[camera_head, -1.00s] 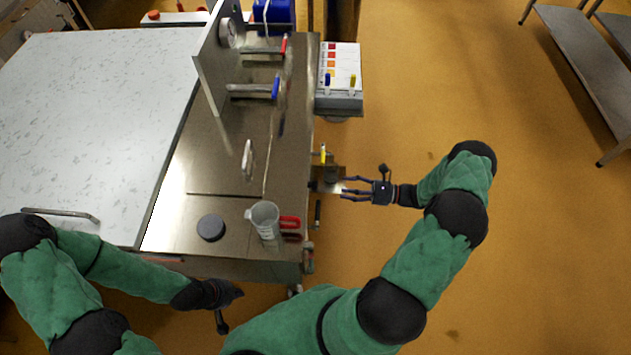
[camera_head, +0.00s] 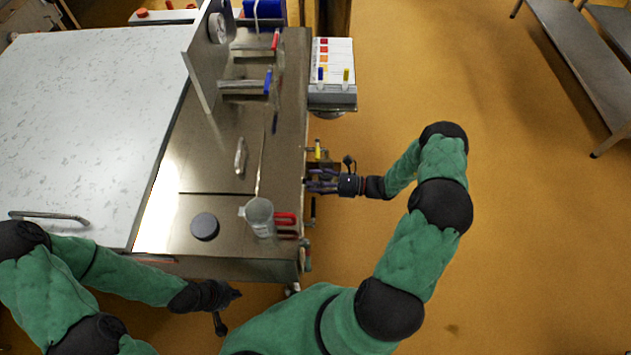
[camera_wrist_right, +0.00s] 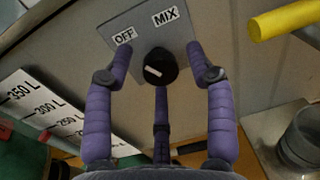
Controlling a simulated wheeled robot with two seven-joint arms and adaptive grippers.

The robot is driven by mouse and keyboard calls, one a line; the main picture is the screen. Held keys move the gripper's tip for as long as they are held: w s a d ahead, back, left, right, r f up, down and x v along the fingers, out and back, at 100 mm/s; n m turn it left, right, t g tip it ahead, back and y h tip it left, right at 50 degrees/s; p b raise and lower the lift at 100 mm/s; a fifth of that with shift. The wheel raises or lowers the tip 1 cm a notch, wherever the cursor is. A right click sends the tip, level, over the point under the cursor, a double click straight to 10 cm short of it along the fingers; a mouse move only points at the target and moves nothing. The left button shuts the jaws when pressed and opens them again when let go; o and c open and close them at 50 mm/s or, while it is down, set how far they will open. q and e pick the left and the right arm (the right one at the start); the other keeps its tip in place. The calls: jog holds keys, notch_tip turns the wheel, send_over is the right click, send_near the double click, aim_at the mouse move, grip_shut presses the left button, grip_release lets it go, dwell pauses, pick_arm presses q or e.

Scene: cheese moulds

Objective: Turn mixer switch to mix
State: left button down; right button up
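In the right wrist view the mixer switch is a black round knob (camera_wrist_right: 161,67) on a grey plate (camera_wrist_right: 150,38) labelled OFF at left and MIX at right. Its white mark slants up toward the OFF side. My right gripper (camera_wrist_right: 159,56) has its purple fingers spread either side of the knob, with a third finger below it; I see gaps at the sides. In the head view my right gripper (camera_head: 312,181) is at the vat bench's right side, and the switch is hidden there. My left gripper (camera_head: 226,302) hangs near the bench's front edge; its fingers are unclear.
A yellow-handled valve (camera_head: 317,150) sits just beyond my right gripper; its yellow bar (camera_wrist_right: 285,20) shows in the wrist view. A measuring jug (camera_head: 260,217) with a red handle and a dark round disc (camera_head: 204,226) stand on the steel bench (camera_head: 222,250).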

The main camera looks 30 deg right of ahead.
grip_shut()
jog(key=shift+m, duration=0.3)
jog(key=shift+m+g+p, duration=0.5)
jog(key=shift+m+p, duration=1.5)
jog(key=shift+m, duration=3.4)
